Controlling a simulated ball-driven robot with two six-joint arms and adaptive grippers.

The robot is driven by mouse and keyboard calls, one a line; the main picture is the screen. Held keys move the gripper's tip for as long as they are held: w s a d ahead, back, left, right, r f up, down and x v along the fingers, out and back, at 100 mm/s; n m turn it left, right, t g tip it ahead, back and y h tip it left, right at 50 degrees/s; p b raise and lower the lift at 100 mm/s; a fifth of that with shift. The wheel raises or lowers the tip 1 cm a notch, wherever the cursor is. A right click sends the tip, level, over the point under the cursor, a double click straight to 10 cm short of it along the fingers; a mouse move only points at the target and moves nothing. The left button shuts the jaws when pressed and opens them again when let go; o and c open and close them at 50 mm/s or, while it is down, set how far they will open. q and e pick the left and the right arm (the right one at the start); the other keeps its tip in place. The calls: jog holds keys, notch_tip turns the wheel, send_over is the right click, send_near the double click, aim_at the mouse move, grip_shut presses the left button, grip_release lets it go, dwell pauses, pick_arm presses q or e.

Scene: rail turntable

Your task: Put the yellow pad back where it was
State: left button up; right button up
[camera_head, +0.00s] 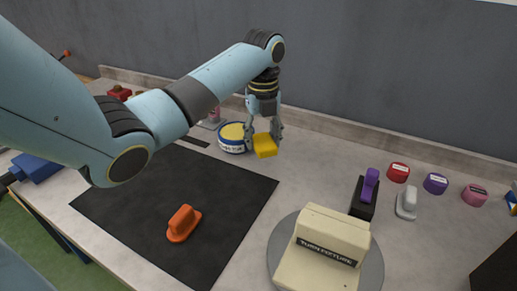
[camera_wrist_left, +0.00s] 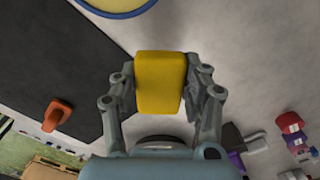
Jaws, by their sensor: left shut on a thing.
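The yellow pad (camera_head: 265,146) is in my left gripper (camera_head: 264,134), above the bench to the right of a round tin (camera_head: 232,138). In the left wrist view the yellow pad (camera_wrist_left: 160,82) sits between the two fingers of the left gripper (camera_wrist_left: 160,88), which is shut on it. The tin shows there only as a curved edge (camera_wrist_left: 115,8) at the top. My right gripper is not in view.
A black mat (camera_head: 150,215) lies on the bench with an orange handled piece (camera_head: 184,223) on it. A cream block labelled turn fixture (camera_head: 328,245) stands on a round grey plate (camera_head: 372,270). A purple-handled piece (camera_head: 370,185), a grey one (camera_head: 407,203) and several coloured round pieces are at right.

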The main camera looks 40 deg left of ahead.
aim_at(259, 163)
pick_arm(q)
jog(key=shift+s+a+f, duration=0.2)
jog(key=shift+a+f, duration=0.3)
jog(key=shift+f, duration=1.8)
jog(key=shift+f, duration=0.1)
jog(key=shift+f, duration=0.25)
jog(key=o, duration=1.3)
jog(key=shift+o, duration=0.2)
notch_tip(259, 163, up, 13)
jog(key=shift+d+f, duration=0.15)
